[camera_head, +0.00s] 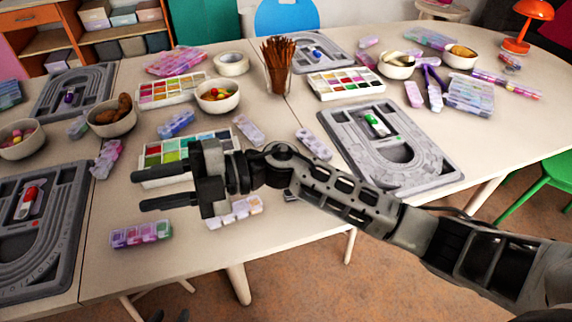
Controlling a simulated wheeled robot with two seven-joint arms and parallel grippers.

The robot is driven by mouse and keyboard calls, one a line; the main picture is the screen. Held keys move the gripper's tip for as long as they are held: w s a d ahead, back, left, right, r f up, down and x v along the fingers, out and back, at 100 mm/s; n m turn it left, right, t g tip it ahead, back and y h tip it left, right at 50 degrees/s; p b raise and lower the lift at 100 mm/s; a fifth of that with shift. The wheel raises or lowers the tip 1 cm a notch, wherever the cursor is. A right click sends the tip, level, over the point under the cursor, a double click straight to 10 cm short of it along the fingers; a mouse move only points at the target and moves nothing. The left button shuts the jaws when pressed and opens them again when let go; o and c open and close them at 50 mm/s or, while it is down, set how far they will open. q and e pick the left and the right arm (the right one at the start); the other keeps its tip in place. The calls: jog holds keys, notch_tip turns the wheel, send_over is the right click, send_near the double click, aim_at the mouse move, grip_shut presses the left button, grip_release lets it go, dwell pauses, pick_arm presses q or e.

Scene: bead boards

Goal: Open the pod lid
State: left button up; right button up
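A strip of small lidded pods (141,234), purple and pink with a green end, lies on the near table below my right gripper (152,188). A paler pod strip (236,211) lies just right of the gripper's body and is partly hidden by it. The lids look closed, but they are too small to be sure. My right arm reaches in from the right. Its gripper points left, with its two fingers apart and nothing between them. It hangs over the front edge of a bead palette (188,148) and covers part of it. My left gripper is not in view.
Grey bead boards lie at right (433,170) and left (68,250). Bowls (217,103), a pencil cup (278,80) and more pod strips (249,130) crowd the table behind. Bare tabletop (110,275) lies around the purple strip, near the front edge.

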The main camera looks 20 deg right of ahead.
jog(key=w+d+f+n+g+h, duration=0.1)
jog(key=w+d+f+n+h, duration=0.15)
jog(key=d+h, duration=0.3)
jog(key=w+d+f+n+h, duration=0.25)
jog(key=w+d+h, duration=0.2)
jog(key=h, duration=0.25)
jog(key=w+d+r+m+t+h+b, duration=0.1)
jog(key=w+d+r+h, duration=0.2)
jog(key=d, duration=0.4)
jog(key=w+d+r+m+t+h, duration=0.1)
jog(key=w+d+r+h, duration=0.2)
jog(key=d, duration=0.4)
jog(key=shift+h, duration=0.25)
notch_tip(320, 180, down, 16)
jog(key=shift+w+f+p, duration=0.1)
jog(key=shift+w+p, duration=0.05)
jog(key=shift+p, duration=0.45)
jog(key=shift+c, duration=0.3)
jog(key=c, duration=0.6)
